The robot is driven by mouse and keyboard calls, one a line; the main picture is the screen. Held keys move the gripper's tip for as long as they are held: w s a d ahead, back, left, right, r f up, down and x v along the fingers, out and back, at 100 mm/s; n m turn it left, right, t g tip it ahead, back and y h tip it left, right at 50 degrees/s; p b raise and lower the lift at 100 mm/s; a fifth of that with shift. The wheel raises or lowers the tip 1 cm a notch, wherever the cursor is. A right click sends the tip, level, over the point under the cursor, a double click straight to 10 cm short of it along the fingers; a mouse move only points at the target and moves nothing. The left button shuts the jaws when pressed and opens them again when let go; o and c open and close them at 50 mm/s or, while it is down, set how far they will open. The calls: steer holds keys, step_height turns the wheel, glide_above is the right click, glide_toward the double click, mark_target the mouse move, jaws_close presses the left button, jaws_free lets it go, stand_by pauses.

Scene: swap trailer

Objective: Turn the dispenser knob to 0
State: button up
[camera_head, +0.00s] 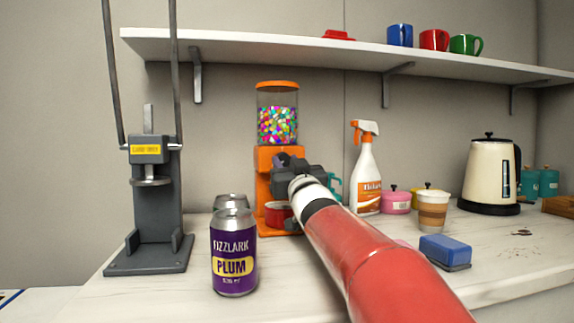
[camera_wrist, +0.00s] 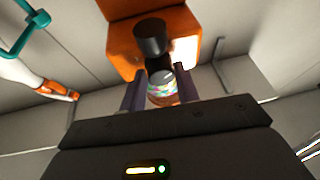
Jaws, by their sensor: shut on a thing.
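The candy dispenser (camera_head: 277,158) is orange with a clear jar of coloured candies and stands against the wall in the head view. Its dark knob (camera_wrist: 150,38) is on the front of the orange body (camera_wrist: 121,45) in the wrist view. My gripper (camera_wrist: 160,85) is at the knob, shut on it, with one finger on each side. The candy jar shows between the fingers. In the head view my gripper (camera_head: 288,168) and arm cover part of the dispenser front and most of the knob. I cannot read any knob marking.
A grey press (camera_head: 150,205) is at left. A spray bottle (camera_head: 367,175), paper cup (camera_head: 432,212), blue sponge (camera_head: 445,250) and kettle (camera_head: 488,175) are at right. A shelf (camera_head: 290,48) runs above.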

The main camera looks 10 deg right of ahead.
steer(key=shift+d+r+n+y+p, duration=0.1)
steer(key=shift+n+y+p, duration=0.3)
steer(key=shift+p, duration=0.05)
steer(key=shift+c, duration=0.2)
steer(key=n+y+p, duration=0.1)
steer(key=n+p, duration=0.1)
steer(key=n, duration=0.1)
steer(key=shift+r+n+g, duration=0.15)
steer(key=shift+n+g, duration=0.15)
steer(key=shift+n+g+y+p, duration=0.7)
steer(key=shift+n+y+p, duration=0.3)
steer(key=shift+n+p, duration=0.7)
steer(key=shift+n, duration=0.4)
steer(key=o, duration=1)
